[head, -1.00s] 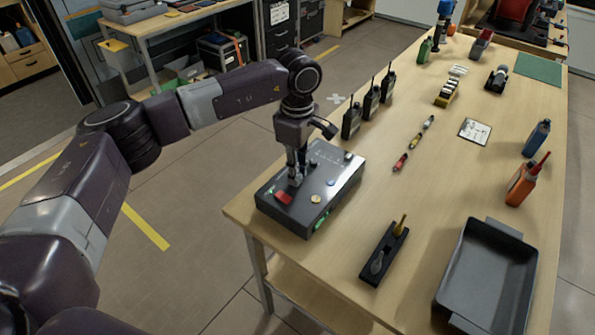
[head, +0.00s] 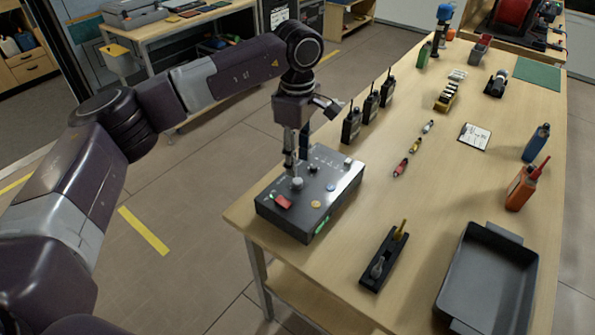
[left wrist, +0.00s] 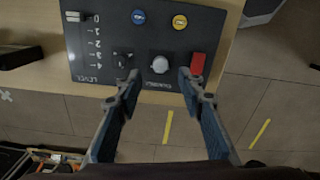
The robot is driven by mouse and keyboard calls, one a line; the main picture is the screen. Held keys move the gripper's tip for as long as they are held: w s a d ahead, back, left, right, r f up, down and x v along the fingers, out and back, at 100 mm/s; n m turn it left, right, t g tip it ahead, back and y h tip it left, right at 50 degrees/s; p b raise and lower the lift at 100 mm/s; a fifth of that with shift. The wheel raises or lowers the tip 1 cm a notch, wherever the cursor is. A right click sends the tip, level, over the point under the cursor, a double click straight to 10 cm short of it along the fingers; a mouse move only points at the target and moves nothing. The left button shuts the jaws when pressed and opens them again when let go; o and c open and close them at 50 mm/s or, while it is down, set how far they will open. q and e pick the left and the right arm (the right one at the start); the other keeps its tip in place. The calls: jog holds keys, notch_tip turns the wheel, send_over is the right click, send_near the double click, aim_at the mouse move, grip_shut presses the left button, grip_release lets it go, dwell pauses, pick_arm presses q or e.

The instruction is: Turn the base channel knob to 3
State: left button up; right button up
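The base (head: 318,222) is a dark box with controls on its top, standing at the table's near left corner. Its round grey knob (head: 297,183) shows in the head view, and the knob (left wrist: 159,64) is also in the left wrist view. I cannot read a channel setting on it. My left gripper (head: 289,164) is just above the knob, pointing down. In the left wrist view, the left gripper's fingers (left wrist: 159,78) are apart, one to each side of the knob, with nothing between them. My right gripper is out of view.
A red button (left wrist: 197,64), a blue button (left wrist: 138,17), a yellow button (left wrist: 180,22) and a small black switch (left wrist: 122,60) surround the knob. A numbered slider (left wrist: 73,16) is at the panel's left. Radios (head: 351,125) and a grey tray (head: 487,275) are on the table (head: 425,190).

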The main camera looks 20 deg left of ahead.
aim_at(297, 180)
pick_arm(q)
notch_tip(297, 180, up, 6)
dwell(0.6)
